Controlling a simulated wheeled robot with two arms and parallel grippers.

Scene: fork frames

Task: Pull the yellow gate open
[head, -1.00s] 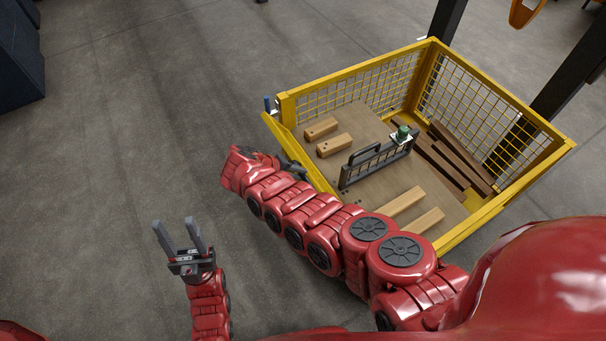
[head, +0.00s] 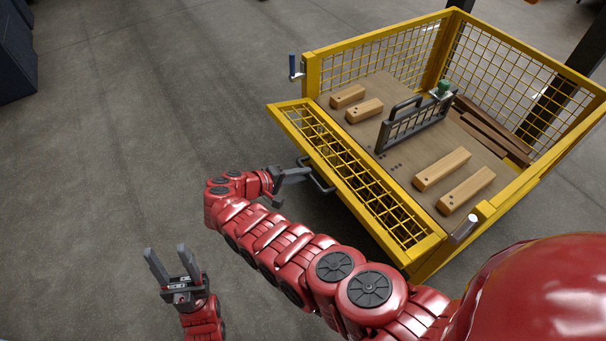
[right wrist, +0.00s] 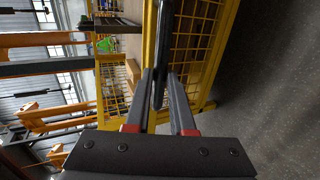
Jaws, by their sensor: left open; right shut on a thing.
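The yellow gate (head: 352,174) is a mesh panel with a yellow frame on the near side of the yellow cage cart (head: 318,75). It is tilted down and outward from the cart's deck. A dark bar handle (head: 318,178) sits on its outer face. My right gripper (head: 300,175) is shut on this handle; in the right wrist view its fingers (right wrist: 160,85) close around the dark bar, beside the yellow mesh (right wrist: 198,40). My left gripper (head: 172,262) is open and empty over the floor at lower left, away from the gate.
On the cart's deck lie several wooden blocks (head: 442,170), brown planks (head: 492,135) and a grey rack (head: 412,125) with a green-topped part. A blue-handled latch (head: 293,66) stands at the left corner post.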

